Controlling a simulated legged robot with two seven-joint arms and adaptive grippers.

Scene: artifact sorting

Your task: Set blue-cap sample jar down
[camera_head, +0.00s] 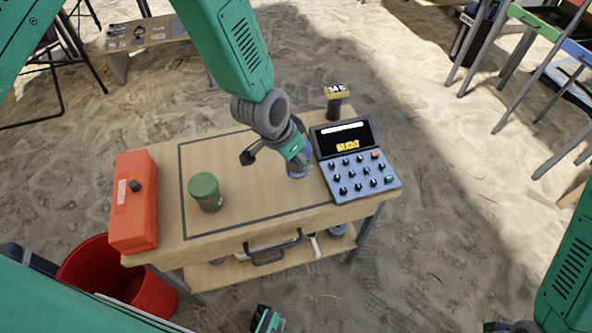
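The blue-cap sample jar (298,171) is at the right part of the outlined area on the wooden table, just left of the button console. It appears upright on the tabletop; its upper part is hidden by my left gripper. My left gripper (276,157) reaches down from above, right over the jar. One dark finger is splayed out to the left, clear of the jar, so the gripper looks open; the other finger is mostly hidden. My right arm shows at the lower right edge, and its gripper is not clearly seen.
A green jar (206,191) stands left in the outlined area. An orange box (133,215) lies on the table's left edge. The console (355,165) and a yellow-topped post (336,98) stand right. A red bucket (92,271) is below left. The table's middle (245,200) is clear.

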